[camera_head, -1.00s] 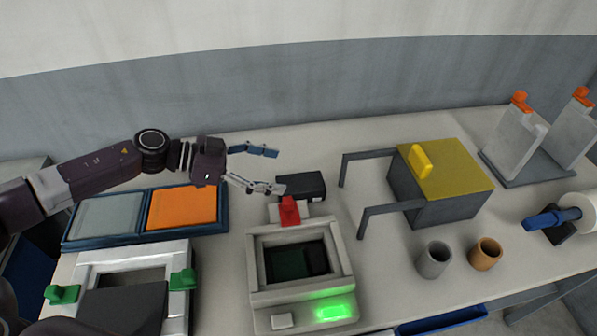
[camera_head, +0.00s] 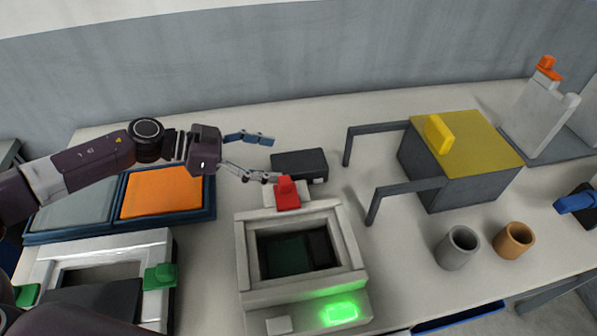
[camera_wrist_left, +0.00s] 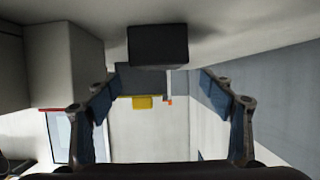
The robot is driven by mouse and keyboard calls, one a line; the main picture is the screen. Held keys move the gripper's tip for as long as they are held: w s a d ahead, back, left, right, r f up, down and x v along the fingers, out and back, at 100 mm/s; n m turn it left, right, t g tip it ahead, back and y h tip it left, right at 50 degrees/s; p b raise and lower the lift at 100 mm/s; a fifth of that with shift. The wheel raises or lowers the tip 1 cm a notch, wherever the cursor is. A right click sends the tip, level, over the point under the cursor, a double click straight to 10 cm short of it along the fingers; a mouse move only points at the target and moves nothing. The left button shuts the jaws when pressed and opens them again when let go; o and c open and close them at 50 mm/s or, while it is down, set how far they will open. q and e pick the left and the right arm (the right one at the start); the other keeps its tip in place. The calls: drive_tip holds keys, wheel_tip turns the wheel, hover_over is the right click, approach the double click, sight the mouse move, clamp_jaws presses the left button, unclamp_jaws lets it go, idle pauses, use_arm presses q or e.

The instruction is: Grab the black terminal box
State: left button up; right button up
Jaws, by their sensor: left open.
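The black terminal box (camera_head: 300,165) lies on the table behind the grey device with the red knob. In the left wrist view the black box (camera_wrist_left: 157,47) sits ahead of the fingers, near the middle of the gap and toward the top of the picture. My left gripper (camera_head: 273,158) is open and empty. Its fingers point right toward the box, just short of its left end; the box is not between them. In the left wrist view the two fingers (camera_wrist_left: 158,92) are spread wide. My right gripper is not in view.
The grey device (camera_head: 300,262) with a red knob (camera_head: 287,193) and a lit green button stands in front of the box. A grey block with a yellow top (camera_head: 466,142) and two bars stands to the right. Two cups (camera_head: 458,248) are at front right. Blue-framed panels (camera_head: 160,192) lie at left.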

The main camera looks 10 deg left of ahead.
sight(295, 161)
use_arm(q)
drive_tip(key=p+x, duration=0.1)
drive_tip(key=x, duration=0.7)
drive_tip(key=shift+s+a, duration=0.1)
drive_tip(key=shift+c, duration=0.2)
drive_tip(key=c, duration=1.8)
drive_tip(key=shift+r, duration=0.15)
